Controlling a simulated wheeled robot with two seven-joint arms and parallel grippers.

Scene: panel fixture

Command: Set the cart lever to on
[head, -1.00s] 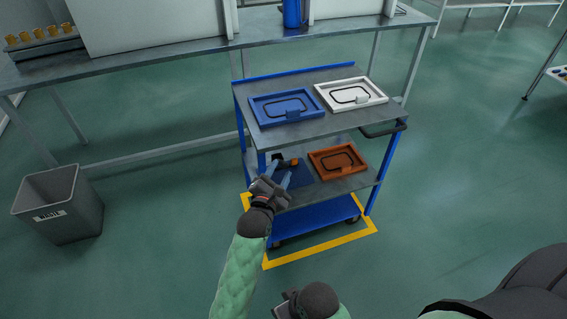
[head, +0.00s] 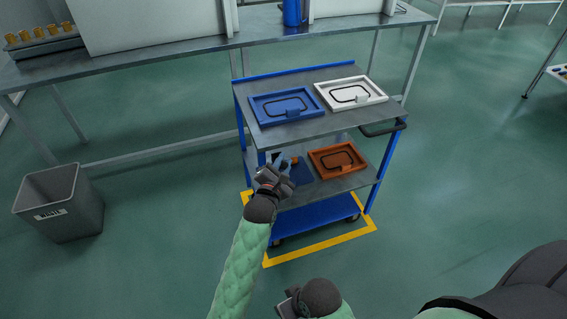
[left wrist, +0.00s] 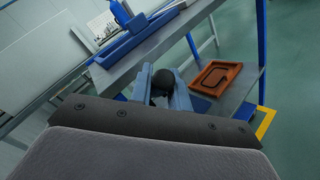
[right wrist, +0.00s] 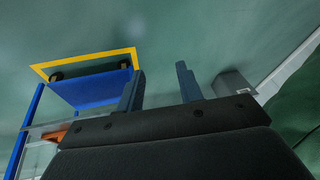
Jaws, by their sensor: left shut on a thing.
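The cart (head: 318,131) stands ahead of me with a grey top, a middle shelf and blue posts. A dark blue panel (head: 302,173) lies on its middle shelf, with a small orange part (head: 294,160) beside my left gripper (head: 281,164). In the left wrist view, the left fingers are shut around a lever with a black ball knob (left wrist: 163,80). The gripper hides most of the lever in the head view, and I cannot read its setting. My right gripper (right wrist: 160,80) is open and empty, low and away from the cart.
Blue (head: 287,105) and white (head: 351,94) framed trays lie on the cart top, an orange one (head: 337,160) on the middle shelf. A cart handle (head: 383,129) juts out right. A grey waste bin (head: 61,204) stands left, a workbench (head: 160,55) behind. Floor to the right is clear.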

